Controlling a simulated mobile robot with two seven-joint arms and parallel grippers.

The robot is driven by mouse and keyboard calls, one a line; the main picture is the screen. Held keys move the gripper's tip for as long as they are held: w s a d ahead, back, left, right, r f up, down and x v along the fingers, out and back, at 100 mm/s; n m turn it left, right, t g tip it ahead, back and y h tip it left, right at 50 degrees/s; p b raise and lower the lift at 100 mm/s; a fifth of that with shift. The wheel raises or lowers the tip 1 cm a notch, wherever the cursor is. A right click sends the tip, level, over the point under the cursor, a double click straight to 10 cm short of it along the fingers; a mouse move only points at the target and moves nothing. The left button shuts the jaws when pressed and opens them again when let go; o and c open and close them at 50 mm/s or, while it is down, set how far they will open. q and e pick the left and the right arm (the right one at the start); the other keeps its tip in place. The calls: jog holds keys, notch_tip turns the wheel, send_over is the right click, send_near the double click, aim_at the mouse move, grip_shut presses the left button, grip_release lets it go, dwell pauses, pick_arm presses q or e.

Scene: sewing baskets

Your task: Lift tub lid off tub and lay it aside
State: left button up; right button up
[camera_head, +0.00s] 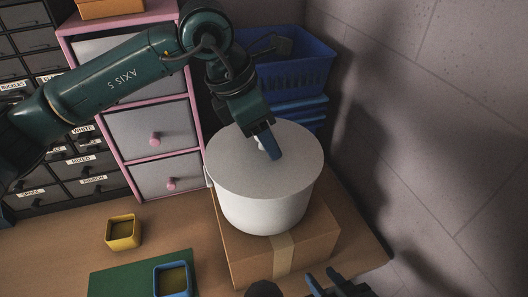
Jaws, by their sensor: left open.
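A round white tub (262,212) stands upright on a cardboard box. Its flat pale grey lid (295,165) covers the top. A small light knob, partly hidden by my fingers, shows near the lid's middle. My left gripper (267,146) is open and points down at this knob, with a blue finger in front of it. I cannot tell whether the fingers touch the knob or lid. My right gripper (324,282) is low at the bottom edge, in front of the box, partly cut off and dark.
The cardboard box (308,245) rests on the wooden table (50,255). A pink-framed drawer unit (150,145) and blue baskets (295,75) stand behind. A yellow dish (123,232), a blue dish (173,280) and a green mat (120,281) lie left. A wall closes the right side.

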pick_arm(q)
jog(key=shift+c, duration=0.2)
jog(key=c, duration=1)
jog(key=shift+r, duration=0.1)
pick_arm(e)
jog(key=shift+s, duration=0.1)
